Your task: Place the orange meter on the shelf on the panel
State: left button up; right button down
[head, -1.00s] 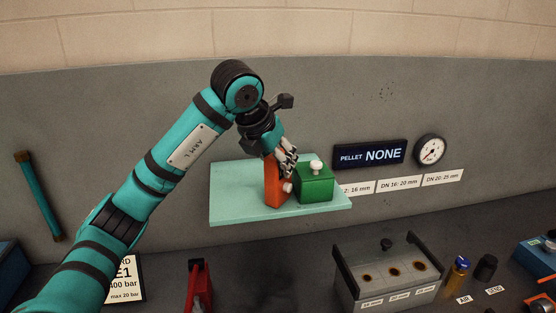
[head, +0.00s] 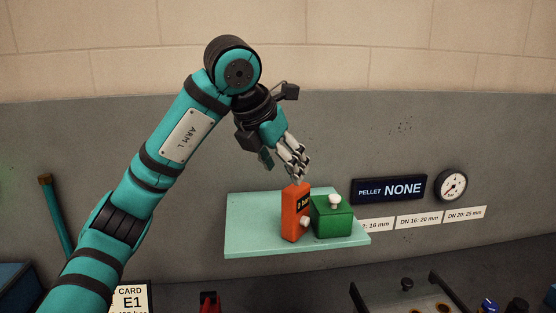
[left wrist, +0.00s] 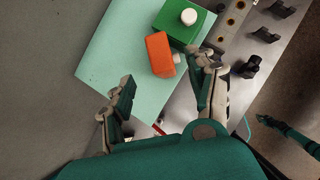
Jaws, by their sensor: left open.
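The orange meter (head: 294,214) stands upright on the pale green shelf (head: 252,235) on the grey panel, beside a green box with a white knob (head: 333,217). In the left wrist view the orange meter (left wrist: 161,54) sits on the shelf (left wrist: 112,60), close to the green box (left wrist: 183,27). My left gripper (head: 296,178) is just above the meter's top in the head view. Its fingers (left wrist: 165,97) are spread apart and empty in the left wrist view. The meter's display is partly readable. My right gripper does not show in the head view.
A "PELLET NONE" sign (head: 389,188) and a round gauge (head: 452,186) are on the panel right of the shelf, above white size labels (head: 418,221). A grey block with holes (head: 418,300) stands on the bench below. The shelf's left part is bare.

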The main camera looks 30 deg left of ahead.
pick_arm(q)
jog(key=v, duration=0.2)
jog(key=shift+s+r, duration=0.2)
jog(key=shift+r, duration=0.1)
jog(key=shift+f, duration=0.1)
dwell(0.3)
